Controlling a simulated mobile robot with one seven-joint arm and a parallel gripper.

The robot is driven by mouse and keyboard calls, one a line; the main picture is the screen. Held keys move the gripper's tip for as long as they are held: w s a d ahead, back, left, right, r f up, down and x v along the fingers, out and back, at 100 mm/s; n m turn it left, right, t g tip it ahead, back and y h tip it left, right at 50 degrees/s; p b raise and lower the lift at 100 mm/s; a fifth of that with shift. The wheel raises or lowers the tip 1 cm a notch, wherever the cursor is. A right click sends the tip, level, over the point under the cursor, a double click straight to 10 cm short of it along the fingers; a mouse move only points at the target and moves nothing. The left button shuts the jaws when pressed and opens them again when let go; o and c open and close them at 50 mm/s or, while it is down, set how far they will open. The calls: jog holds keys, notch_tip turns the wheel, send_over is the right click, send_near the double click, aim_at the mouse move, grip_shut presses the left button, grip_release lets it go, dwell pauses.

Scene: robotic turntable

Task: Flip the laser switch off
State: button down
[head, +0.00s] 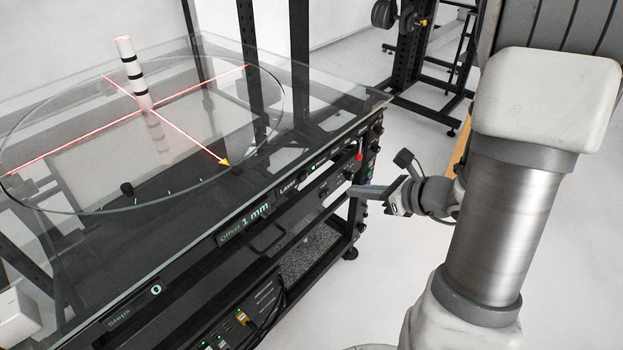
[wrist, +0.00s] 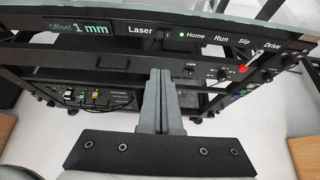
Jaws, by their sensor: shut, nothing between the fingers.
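The laser switch (wrist: 168,34) is a small black rocker right of the word Laser on the black front panel (wrist: 120,30) in the wrist view. In the head view the Laser label (head: 287,188) shows on the panel's edge; the switch itself is too small to read there. Red laser lines (head: 190,137) cross on the glass turntable. My gripper (wrist: 160,75) has its fingers together and empty. In the wrist view its tips are below the switch, apart from it. In the head view my gripper (head: 362,191) is in front of the panel, right of the Laser label.
A striped cylinder (head: 133,73) stands upright on the glass turntable (head: 60,207). A red-tipped lever (wrist: 243,68) and knobs sit at the panel's right. A lower rack (wrist: 85,97) holds cables.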

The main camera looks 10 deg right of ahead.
jog(key=b, duration=0.3)
send_near(303, 180)
notch_tip(303, 180, down, 4)
jog(key=shift+w+a+r+b, duration=0.1)
jog(key=shift+w+a, duration=0.4)
jog(key=shift+w, duration=0.3)
jog(key=shift+w+a+r+b, duration=0.1)
jog(key=shift+w+a, duration=0.4)
jog(key=shift+w, duration=0.25)
jog(key=shift+w+a+r+b, duration=0.1)
jog(key=shift+w+a, duration=0.4)
jog(key=shift+w, duration=0.3)
jog(key=shift+a+f, duration=0.1)
